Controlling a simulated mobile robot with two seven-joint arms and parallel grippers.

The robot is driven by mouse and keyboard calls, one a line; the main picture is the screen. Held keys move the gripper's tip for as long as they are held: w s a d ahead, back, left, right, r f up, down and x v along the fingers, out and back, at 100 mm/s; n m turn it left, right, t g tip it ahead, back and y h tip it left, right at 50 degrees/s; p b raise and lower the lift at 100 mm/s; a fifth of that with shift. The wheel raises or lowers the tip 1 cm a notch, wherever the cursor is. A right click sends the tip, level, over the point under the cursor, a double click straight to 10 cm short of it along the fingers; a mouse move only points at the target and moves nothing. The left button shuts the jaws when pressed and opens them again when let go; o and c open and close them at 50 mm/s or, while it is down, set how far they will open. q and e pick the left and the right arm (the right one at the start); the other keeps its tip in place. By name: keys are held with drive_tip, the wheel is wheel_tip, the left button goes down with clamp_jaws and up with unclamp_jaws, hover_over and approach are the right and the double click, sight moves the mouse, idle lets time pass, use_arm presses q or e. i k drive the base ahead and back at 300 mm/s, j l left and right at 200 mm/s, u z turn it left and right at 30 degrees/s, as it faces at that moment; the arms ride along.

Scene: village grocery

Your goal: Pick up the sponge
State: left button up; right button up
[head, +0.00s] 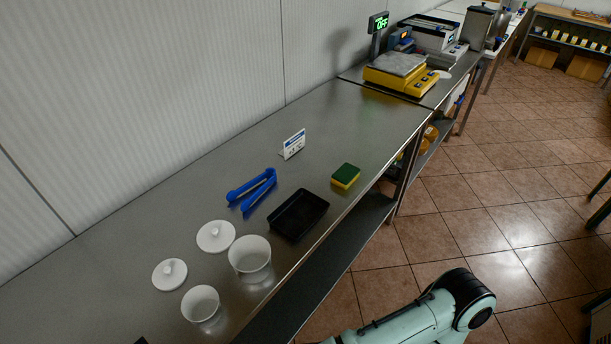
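The sponge (345,176) is a small block, green on top and yellow below. It lies flat on the steel counter (349,125), near the counter's front edge, right of a black tray. Nothing touches it. One of my arms shows at the bottom right, over the floor, well away from the sponge. No gripper fingers can be made out in the head view. A small dark piece at the bottom left edge is too cut off to identify.
Left of the sponge are the black tray (299,214), blue tongs (252,189), two white pots (250,257) (201,305) and two white lids (216,236) (170,273). A small sign (293,145) stands behind. A yellow scale (400,74) stands further back. The counter right of the sponge is clear.

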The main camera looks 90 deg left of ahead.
sight(346, 174)
drive_tip(key=u, duration=2.85)
drive_tip(key=z, duration=3.05)
drive_tip(key=u, duration=3.05)
